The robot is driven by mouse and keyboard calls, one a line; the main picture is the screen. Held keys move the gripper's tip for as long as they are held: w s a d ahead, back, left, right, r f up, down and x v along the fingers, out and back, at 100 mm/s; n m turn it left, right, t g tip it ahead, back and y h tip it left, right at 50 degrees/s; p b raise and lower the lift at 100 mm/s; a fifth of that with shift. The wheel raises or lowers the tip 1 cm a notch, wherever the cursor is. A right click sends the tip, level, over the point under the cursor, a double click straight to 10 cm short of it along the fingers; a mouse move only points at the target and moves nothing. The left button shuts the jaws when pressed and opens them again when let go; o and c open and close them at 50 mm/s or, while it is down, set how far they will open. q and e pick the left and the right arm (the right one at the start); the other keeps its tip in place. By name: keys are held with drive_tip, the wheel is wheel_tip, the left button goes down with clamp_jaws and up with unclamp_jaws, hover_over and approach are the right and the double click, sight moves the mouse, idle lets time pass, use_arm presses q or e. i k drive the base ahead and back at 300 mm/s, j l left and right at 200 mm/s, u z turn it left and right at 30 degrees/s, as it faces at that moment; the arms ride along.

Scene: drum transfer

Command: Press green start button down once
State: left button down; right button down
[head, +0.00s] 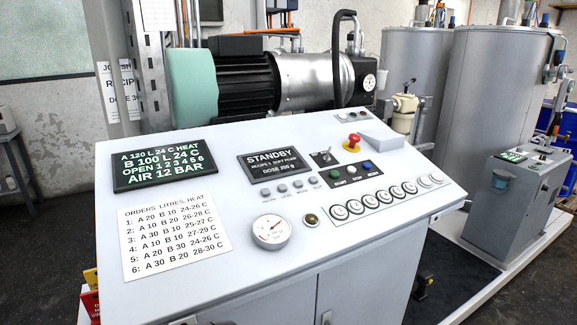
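The green start button (335,173) sits at the left end of a dark strip on the sloped white console (250,190). A dark stop button (351,169) and a blue reset button (367,164) are beside it on the same strip. Nothing covers the green button. I cannot tell whether it is raised or pressed. The display (273,162) to its left reads STANDBY.
A red emergency knob (353,140) stands up behind the buttons, with a toggle switch (325,155) near it. A row of round green-ringed controls (356,207) lies in front. A gauge (271,231) and left screen (158,166) are also on the console.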

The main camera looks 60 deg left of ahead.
sight(334, 174)
drive_tip(key=i+j+u, duration=0.15)
drive_tip(key=u, duration=0.35)
drive_tip(key=i+j+u, duration=0.1)
drive_tip(key=u, duration=0.35)
drive_tip(key=i+u, duration=0.2)
drive_tip(key=u, duration=0.3)
drive_tip(key=i+u, duration=0.2)
drive_tip(key=u, duration=0.3)
drive_tip(key=i+l+u, duration=0.15)
drive_tip(key=u, duration=0.35)
